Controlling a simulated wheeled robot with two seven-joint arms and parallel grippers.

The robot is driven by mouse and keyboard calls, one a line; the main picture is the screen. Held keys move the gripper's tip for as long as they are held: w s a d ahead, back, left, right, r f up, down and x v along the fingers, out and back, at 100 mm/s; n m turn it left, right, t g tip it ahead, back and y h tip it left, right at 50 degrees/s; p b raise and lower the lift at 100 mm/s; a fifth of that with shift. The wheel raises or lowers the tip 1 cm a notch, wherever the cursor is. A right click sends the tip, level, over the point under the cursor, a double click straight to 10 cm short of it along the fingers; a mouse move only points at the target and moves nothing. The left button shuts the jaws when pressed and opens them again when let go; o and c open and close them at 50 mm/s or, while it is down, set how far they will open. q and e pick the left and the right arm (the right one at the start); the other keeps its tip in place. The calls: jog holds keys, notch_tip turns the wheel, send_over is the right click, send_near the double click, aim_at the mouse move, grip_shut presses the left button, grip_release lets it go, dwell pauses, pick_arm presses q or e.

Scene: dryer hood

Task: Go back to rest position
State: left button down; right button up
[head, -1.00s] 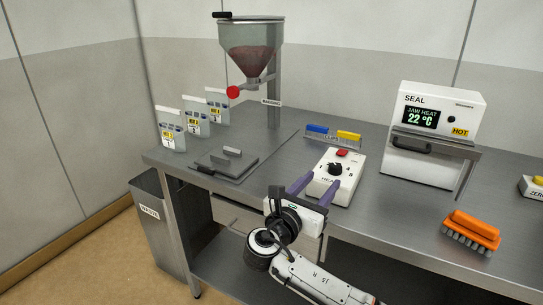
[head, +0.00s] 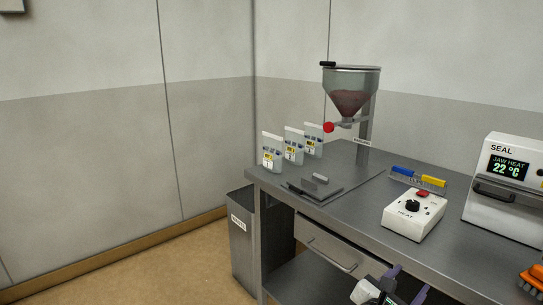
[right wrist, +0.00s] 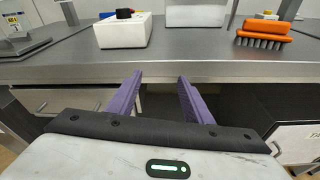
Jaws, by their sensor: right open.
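My right gripper (head: 404,286) shows at the bottom edge of the head view, in front of the table's front edge and below the tabletop. In the right wrist view its two purple fingers (right wrist: 158,98) are apart with nothing between them. They point toward the front edge of the metal table (right wrist: 170,72). My left gripper is in no view.
On the table (head: 345,213) stand a white heat box (head: 415,214), a hopper (head: 350,90), several pouches (head: 293,146) and the seal machine (head: 498,190). An orange brush (right wrist: 264,33) lies at the right. A grey waste bin (head: 241,240) stands left of the table. The floor at left is clear.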

jog(key=s+a+f+m+g+y, duration=0.1)
jog(key=s+a+f+m+y, duration=0.2)
jog(key=s+f, duration=0.3)
jog(key=s+a+f+m+y, duration=0.2)
jog(key=s+a+f+y, duration=0.15)
jog(key=f, duration=0.55)
jog(key=s+a+f+m+g+y, duration=0.1)
jog(key=s+a+f+m+y, duration=0.2)
jog(key=s+f, duration=0.3)
jog(key=s+a+f+m+y, duration=0.2)
jog(key=s+m, duration=0.5)
jog(key=s+a+f+m+y, duration=0.2)
jog(key=s+m, duration=0.5)
jog(key=shift+s+a+m, duration=0.15)
jog(key=shift+s+m, duration=0.15)
jog(key=shift+s, duration=0.05)
